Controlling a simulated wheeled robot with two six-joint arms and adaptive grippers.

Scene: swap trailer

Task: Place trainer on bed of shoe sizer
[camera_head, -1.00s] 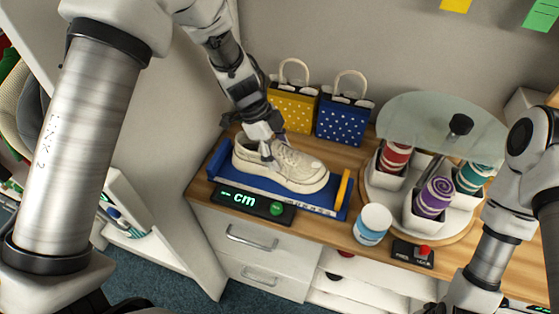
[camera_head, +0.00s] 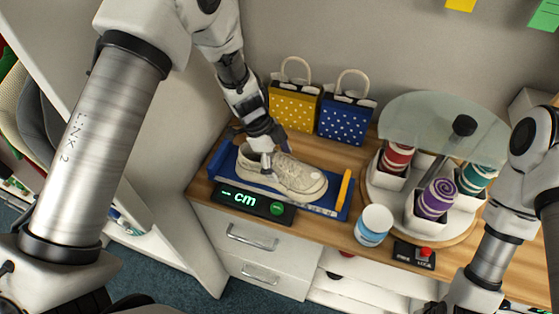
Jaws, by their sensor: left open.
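A cream trainer (camera_head: 298,178) lies lengthwise on the blue bed of the shoe sizer (camera_head: 226,165), its toe to the right near the yellow slider (camera_head: 345,187). The sizer's display (camera_head: 240,199) reads dashes and "cm", with a green button beside it. My left gripper (camera_head: 268,162) is open at the heel end of the trainer, with one finger in front of its near side. The far finger is partly hidden, and I cannot tell whether the fingers touch the trainer. My right arm shows at the right, but its gripper is out of view.
A yellow gift bag (camera_head: 294,108) and a blue gift bag (camera_head: 343,120) stand behind the sizer.

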